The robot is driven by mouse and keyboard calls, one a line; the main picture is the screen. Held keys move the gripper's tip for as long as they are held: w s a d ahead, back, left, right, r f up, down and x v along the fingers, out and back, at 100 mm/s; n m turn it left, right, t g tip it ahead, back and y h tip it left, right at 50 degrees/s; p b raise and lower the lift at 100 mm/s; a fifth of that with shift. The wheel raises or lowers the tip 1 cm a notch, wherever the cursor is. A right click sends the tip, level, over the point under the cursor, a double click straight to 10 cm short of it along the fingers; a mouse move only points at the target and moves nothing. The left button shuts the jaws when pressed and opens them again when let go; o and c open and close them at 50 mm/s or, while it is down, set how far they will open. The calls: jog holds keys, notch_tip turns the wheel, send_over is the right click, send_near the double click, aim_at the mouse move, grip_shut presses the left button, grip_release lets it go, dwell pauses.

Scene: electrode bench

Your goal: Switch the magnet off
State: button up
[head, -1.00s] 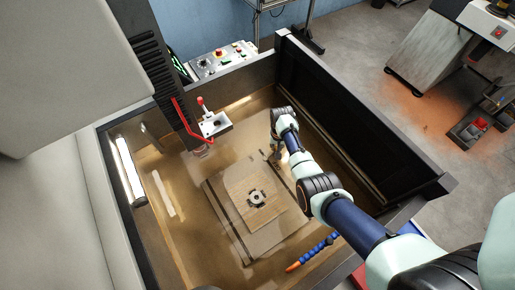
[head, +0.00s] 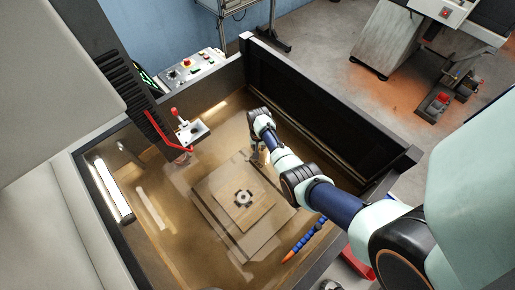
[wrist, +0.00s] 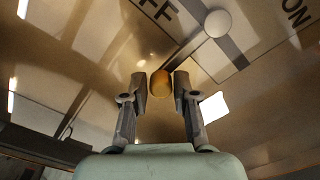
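In the wrist view, a lever with a brown-orange knob (wrist: 161,84) runs from a round grey pivot (wrist: 218,23) down to the left. An OFF mark (wrist: 160,12) is painted left of the pivot and an ON mark (wrist: 298,12) right of it. My gripper (wrist: 160,83) is open, with one finger on each side of the knob; gaps show on both sides. In the head view, my gripper (head: 257,157) is low beside the right edge of the plate (head: 262,240); the lever is too small to make out there.
Machine walls (head: 320,105) enclose the bed. A blue hose with an orange tip (head: 304,240) lies at front right. A red-edged machine head (head: 165,130) hangs at left.

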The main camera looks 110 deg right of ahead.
jog(key=shift+o, duration=1.2)
jog(key=shift+r, duration=0.1)
notch_tip(320, 180, up, 12)
jog(key=shift+s, duration=0.1)
